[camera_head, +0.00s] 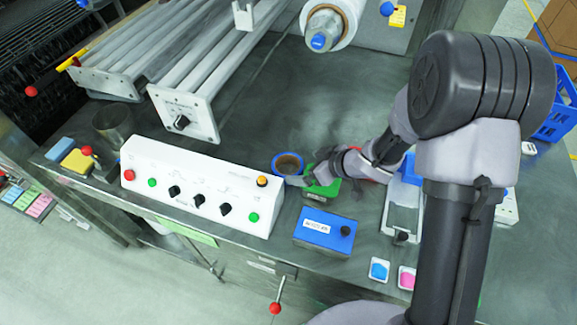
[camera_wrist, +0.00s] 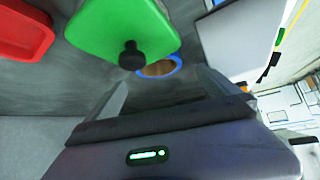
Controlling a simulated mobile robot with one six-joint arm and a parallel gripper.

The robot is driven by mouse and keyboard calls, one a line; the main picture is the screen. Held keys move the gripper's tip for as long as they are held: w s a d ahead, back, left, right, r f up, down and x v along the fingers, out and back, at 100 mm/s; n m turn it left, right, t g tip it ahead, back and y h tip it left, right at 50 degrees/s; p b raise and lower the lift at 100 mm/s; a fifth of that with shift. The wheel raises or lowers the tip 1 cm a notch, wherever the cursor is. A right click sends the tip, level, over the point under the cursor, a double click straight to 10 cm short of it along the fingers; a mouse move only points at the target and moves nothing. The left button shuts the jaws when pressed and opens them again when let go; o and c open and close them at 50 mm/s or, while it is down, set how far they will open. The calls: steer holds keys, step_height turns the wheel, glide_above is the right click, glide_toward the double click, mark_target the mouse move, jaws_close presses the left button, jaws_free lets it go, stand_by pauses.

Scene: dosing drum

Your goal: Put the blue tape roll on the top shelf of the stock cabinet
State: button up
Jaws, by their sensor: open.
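The blue tape roll (camera_head: 275,166), a blue ring with a brown core, lies on the grey worktop just right of the white control box. It also shows in the wrist view (camera_wrist: 178,66), partly hidden by a green lidded thing with a black knob. My gripper (camera_head: 296,180) is close beside the roll, its fingers reaching toward it. In the wrist view my gripper (camera_wrist: 165,92) is open, with a finger on each side below the roll and nothing held. I cannot make out the stock cabinet or its top shelf in either view.
The green lidded thing (camera_wrist: 115,28) is close to my gripper, with a red tray (camera_wrist: 20,35) beyond it. The white control box (camera_head: 195,188) with knobs stands left of the roll. A blue box (camera_head: 322,230) lies in front. The worktop behind the roll is clear.

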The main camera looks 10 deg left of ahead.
mark_target(284, 157)
steer(key=b+x, duration=0.4)
steer(key=x, duration=0.6)
steer(key=shift+w+d+f, duration=0.1)
steer(key=shift+d+f, duration=0.05)
steer(key=shift+w+a+f, duration=0.2)
steer(key=shift+a, duration=0.05)
steer(key=shift+r, duration=0.1)
